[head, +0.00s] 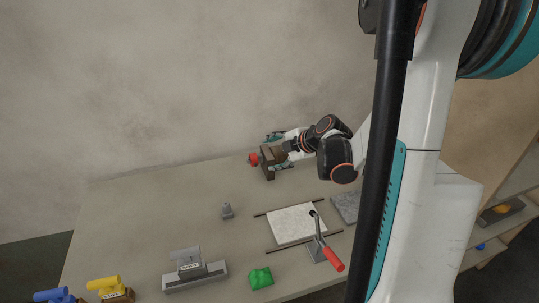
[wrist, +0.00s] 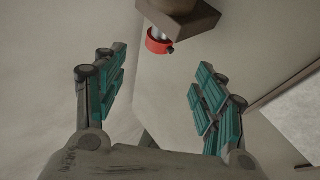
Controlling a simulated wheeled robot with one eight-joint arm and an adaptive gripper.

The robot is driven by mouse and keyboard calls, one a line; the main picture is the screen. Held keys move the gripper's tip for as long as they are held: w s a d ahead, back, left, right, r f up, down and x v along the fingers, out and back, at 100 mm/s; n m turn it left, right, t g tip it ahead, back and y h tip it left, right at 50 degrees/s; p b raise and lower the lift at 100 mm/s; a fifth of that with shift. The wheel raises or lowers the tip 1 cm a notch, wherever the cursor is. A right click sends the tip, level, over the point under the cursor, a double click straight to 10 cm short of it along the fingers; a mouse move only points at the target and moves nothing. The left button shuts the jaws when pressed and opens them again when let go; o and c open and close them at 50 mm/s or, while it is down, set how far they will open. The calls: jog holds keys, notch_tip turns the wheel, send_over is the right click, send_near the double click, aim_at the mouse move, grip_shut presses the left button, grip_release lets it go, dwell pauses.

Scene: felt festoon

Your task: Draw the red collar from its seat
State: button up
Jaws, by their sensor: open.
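The red collar (wrist: 158,42) shows at the top of the wrist view, around a pale metal stub below a brown block (wrist: 190,20). In the head view the red collar (head: 253,159) is at the left side of the brown block (head: 267,164), near the back of the table. My gripper (wrist: 160,75) is open and empty, its two teal-padded fingers wide apart. The collar lies ahead of the gap between the fingers, and neither finger touches it. In the head view my gripper is partly hidden behind the block.
A pale slab (head: 292,224) lies between dark rods, beside a lever with a red handle (head: 333,260). A grey slab (head: 345,206), a small grey fitting (head: 227,212), a green piece (head: 261,278), a grey-based block (head: 195,275), yellow (head: 103,283) and blue (head: 52,295) pieces stand around. The table's back left is clear.

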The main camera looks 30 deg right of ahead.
aim_at(256, 159)
jog(key=b+x, duration=0.3)
jog(key=x, duration=1)
jog(key=shift+b, duration=0.35)
jog(key=c, duration=1.3)
